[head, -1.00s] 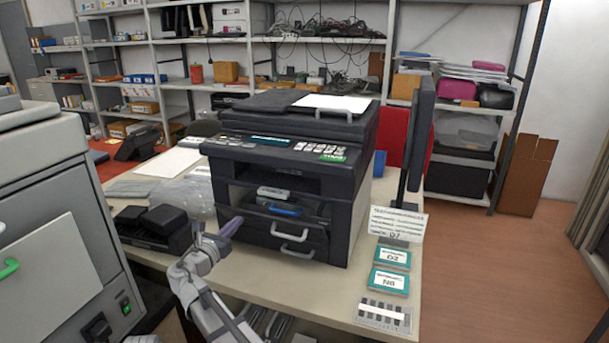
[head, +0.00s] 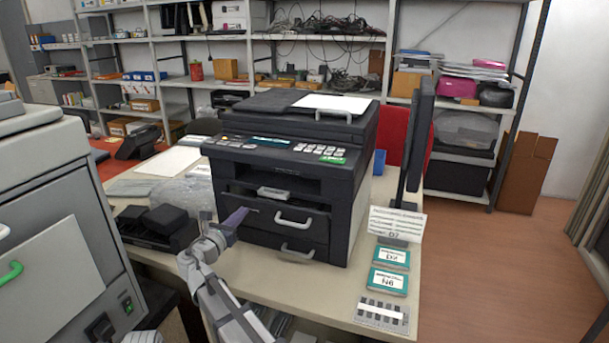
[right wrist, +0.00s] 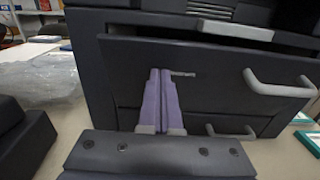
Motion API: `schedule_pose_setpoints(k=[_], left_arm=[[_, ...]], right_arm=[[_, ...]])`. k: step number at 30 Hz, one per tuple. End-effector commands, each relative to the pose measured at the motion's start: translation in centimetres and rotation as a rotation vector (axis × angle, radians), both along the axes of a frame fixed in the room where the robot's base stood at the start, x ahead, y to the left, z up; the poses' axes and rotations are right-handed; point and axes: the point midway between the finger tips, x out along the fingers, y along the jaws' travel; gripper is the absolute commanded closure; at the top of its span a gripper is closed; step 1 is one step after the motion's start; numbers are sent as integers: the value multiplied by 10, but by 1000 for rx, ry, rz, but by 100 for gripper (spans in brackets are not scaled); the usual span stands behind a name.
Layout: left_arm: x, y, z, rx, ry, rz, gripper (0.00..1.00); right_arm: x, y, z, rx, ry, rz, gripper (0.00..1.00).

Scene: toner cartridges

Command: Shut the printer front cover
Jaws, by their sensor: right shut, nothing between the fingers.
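The black printer (head: 300,140) stands on the table. Its front cover (head: 262,214), a dark panel with a grey handle, is raised nearly upright, and a gap shows above its top edge. A grey part (head: 273,193) shows in that gap. In the right wrist view the cover (right wrist: 130,70) fills the middle. My right gripper (head: 245,213) is shut and empty, its purple fingers at the left part of the cover's outer face. In the right wrist view the fingertips (right wrist: 160,73) appear against the cover; exact contact is hard to tell.
A lower drawer handle (head: 297,252) is below the cover. A black device (head: 160,228) and clear plastic wrap (head: 185,194) lie left of the printer. Teal-edged cards (head: 389,282) and a monitor (head: 418,135) are on the right.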

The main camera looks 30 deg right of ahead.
Motion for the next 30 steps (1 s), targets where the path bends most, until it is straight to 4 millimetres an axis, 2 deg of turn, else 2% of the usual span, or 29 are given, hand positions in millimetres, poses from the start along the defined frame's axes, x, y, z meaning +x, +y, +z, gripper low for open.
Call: schedule_pose_setpoints(k=[9, 14, 30], left_arm=[[0, 0, 6, 0, 0, 0, 100], [0, 0, 6, 0, 0, 0, 100], [0, 0, 6, 0, 0, 0, 100]], right_arm=[[13, -16, 6, 0, 0, -1, 100], [15, -18, 6, 0, 0, 0, 100], [-15, 18, 6, 0, 0, 2, 100]])
